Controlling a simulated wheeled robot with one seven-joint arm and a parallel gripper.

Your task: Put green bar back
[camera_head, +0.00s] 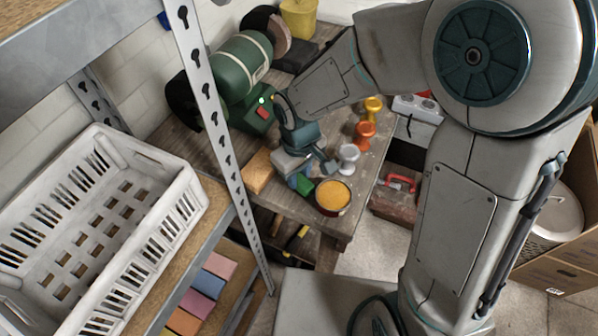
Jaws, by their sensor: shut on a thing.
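The green bar (304,186) shows as a small green patch on the workbench (345,221), just below my gripper and beside a small blue part. Most of it is hidden. My gripper (310,170) points down at the front of the bench and is shut on the green bar; its fingertips are small and partly covered by the wrist. A grey metal block, perhaps part of a vise (288,163), is right beside my gripper.
A white crate (150,160) stands above.

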